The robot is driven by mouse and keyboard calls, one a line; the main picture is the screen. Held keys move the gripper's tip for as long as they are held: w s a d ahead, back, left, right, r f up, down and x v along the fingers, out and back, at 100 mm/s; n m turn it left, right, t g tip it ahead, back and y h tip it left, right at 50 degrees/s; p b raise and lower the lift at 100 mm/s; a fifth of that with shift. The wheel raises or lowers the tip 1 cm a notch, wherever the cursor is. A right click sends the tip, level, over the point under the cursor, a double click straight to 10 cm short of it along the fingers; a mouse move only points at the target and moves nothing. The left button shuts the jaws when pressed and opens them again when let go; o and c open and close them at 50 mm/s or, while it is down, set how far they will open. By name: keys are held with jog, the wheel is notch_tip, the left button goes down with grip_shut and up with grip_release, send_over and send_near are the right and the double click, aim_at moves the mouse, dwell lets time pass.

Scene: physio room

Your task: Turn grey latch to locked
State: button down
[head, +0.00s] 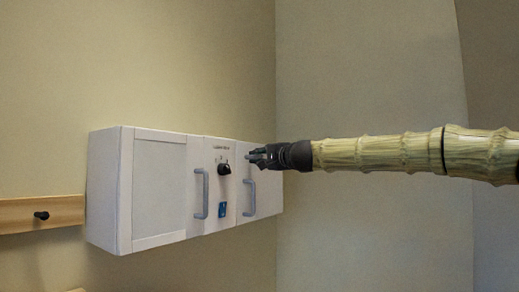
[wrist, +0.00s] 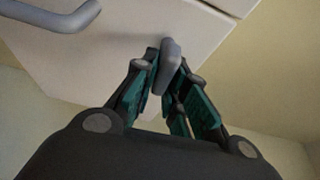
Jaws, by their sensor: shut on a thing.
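The grey latch (wrist: 170,62) is a small rounded lever on the white cabinet's door front. In the wrist view it stands between my fingertips, and my gripper (wrist: 167,85) is shut on it. In the head view my gripper (head: 257,157) reaches in from the right to the upper part of the right-hand door. There the fingers largely cover the latch, so its angle is hard to tell. The white cabinet (head: 160,190) hangs on the wall with its doors closed.
Two grey bar handles stick out from the cabinet front, one at left (head: 201,195) and one at right (head: 249,198). A wooden rail (head: 25,214) with a black peg is at far left.

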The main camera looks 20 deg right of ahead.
jog(key=shift+m+p, duration=0.4)
jog(key=shift+p, duration=0.05)
dwell(0.3)
jog(key=c, duration=1.5)
grip_release()
jog(key=shift+d, duration=0.1)
jog(key=shift+o, duration=0.2)
jog(key=shift+s, duration=0.1)
jog(key=v, duration=1.1)
jog(key=shift+s+d+r, duration=0.15)
jog(key=shift+s, duration=0.2)
